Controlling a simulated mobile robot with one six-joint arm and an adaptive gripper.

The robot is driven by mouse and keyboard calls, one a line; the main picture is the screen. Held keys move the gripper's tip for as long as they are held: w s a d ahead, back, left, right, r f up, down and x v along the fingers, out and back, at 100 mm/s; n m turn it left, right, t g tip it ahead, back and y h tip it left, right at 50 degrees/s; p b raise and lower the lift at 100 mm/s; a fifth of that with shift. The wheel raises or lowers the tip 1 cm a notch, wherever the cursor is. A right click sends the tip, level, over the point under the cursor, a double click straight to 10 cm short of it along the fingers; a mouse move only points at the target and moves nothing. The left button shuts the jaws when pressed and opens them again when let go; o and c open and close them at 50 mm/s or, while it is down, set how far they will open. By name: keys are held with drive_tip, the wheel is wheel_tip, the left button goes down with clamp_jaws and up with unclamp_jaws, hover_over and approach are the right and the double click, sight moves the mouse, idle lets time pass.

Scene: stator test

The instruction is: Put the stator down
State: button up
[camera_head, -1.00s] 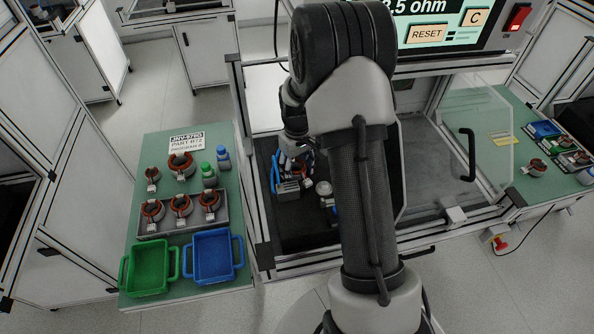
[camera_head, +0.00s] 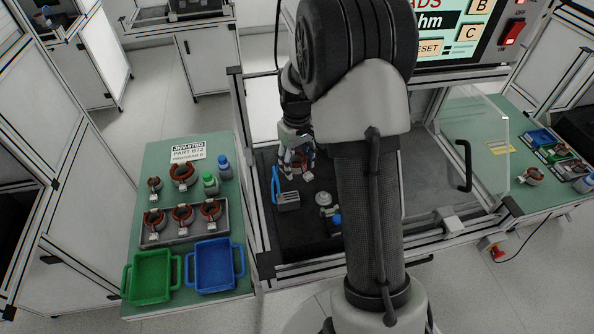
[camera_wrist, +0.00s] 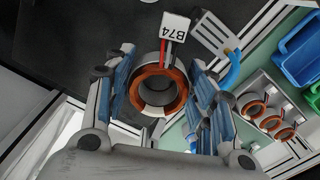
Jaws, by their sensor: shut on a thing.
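My gripper (camera_head: 297,148) is shut on a copper-wound stator (camera_head: 301,163), above the dark bench surface inside the test station. In the wrist view the stator (camera_wrist: 179,80) sits between the blue-padded fingers of my gripper (camera_wrist: 160,70), its open bore facing the camera. Red and dark leads run from it to a white tag (camera_wrist: 176,27) reading B74. The stator appears raised, apart from the grey block fixture with a blue handle (camera_head: 288,200). My arm hides part of the station.
Left is a green table with a grey tray (camera_head: 184,233) of several stators, two loose stators, bottles, a green bin (camera_head: 150,276) and a blue bin (camera_head: 214,265). A round metal part (camera_head: 323,199) stands on the dark surface. A clear door with black handle (camera_head: 464,166) stands right.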

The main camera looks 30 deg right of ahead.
wheel_tip(320, 180, up, 12)
drive_tip(key=p, duration=0.3)
drive_tip(key=s+a+f+m+b, duration=0.1)
drive_tip(key=s+a+f+b, duration=0.3)
drive_tip(key=a+f, duration=0.8)
drive_tip(key=shift+s+a, duration=1.15)
drive_tip(key=shift+a, duration=0.05)
